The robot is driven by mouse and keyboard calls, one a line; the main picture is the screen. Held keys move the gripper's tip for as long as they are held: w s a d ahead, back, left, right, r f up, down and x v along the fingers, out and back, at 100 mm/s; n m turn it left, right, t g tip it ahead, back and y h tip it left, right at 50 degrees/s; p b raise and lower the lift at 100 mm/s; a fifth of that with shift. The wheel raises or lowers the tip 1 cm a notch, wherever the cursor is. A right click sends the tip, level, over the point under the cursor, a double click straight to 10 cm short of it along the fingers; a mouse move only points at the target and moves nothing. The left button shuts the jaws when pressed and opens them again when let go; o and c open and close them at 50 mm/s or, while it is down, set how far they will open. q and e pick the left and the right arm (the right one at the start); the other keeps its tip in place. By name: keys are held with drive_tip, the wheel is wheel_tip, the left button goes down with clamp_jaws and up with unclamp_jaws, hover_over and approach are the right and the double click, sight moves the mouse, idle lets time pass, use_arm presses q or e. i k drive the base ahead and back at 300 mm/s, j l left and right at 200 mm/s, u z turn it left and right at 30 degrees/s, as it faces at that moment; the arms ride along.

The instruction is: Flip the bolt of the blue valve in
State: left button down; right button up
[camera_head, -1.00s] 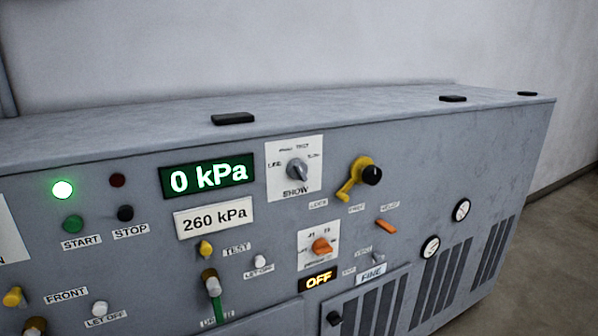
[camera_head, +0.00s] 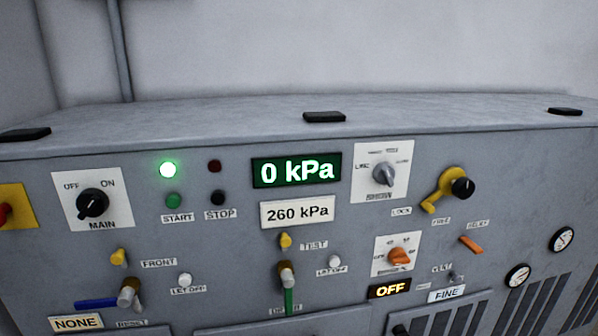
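The blue valve (camera_head: 97,303) is at the lower left of the panel in the head view. Its blue lever lies level and points left from a brass and grey body (camera_head: 129,292). A yellow knob (camera_head: 119,257) sits just above it, beside the label FRONT; I cannot tell if this is its bolt. A similar valve with a green lever (camera_head: 289,301) hanging down is further right, with its own yellow knob (camera_head: 285,241) beside the label TEST. Neither gripper is in view.
The grey cabinet front (camera_head: 225,260) fills the lower view. The MAIN knob (camera_head: 93,203) is at upper left, with a lit green lamp (camera_head: 168,170) beside it. The display (camera_head: 296,170) reads 0 kPa. A yellow crank (camera_head: 447,188) sticks out at right. No loose objects block the panel.

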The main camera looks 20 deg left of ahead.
sight(118, 258)
drive_tip(key=u, duration=1.8)
